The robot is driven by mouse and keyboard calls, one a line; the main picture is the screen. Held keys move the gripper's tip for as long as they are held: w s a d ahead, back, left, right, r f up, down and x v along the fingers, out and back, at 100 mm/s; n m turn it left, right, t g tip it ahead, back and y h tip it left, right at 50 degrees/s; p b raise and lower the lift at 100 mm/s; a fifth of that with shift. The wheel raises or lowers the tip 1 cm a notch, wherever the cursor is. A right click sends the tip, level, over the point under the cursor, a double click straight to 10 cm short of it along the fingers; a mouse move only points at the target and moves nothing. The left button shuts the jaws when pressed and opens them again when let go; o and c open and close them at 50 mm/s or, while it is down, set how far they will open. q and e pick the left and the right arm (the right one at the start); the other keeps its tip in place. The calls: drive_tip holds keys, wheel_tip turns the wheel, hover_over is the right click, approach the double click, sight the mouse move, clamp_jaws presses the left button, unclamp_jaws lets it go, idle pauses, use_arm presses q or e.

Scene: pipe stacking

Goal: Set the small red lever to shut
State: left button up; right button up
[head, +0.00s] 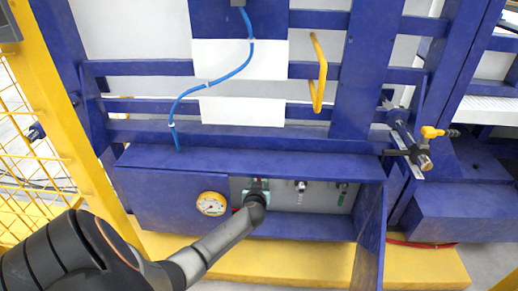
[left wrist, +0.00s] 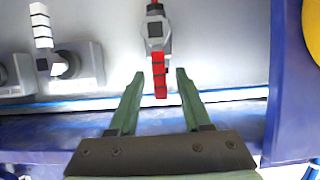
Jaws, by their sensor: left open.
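The small red lever (left wrist: 160,75) is on a grey valve (left wrist: 155,28) mounted on the pale back panel. In the left wrist view it points down the picture, in line with the valve body. My left gripper (left wrist: 160,74) is open, with one green finger on each side of the lever's end. A gap shows on both sides, so the fingers appear not to touch it. In the head view my left gripper (head: 257,188) reaches into the open blue box, and my arm hides most of the valve. My right gripper is not in view.
A white-handled valve (left wrist: 40,25) sits beside the red one; it also shows in the head view (head: 300,187). A green-handled valve (head: 342,190) is farther right. The blue box's open door (head: 370,235) stands at right.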

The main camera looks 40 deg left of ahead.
use_arm(q)
drive_tip(key=shift+w+a+f, duration=0.25)
drive_tip(key=shift+w+a, duration=0.15)
drive_tip(key=shift+w, duration=0.05)
drive_tip(key=shift+c, duration=0.4)
clamp_jaws()
idle(0.8)
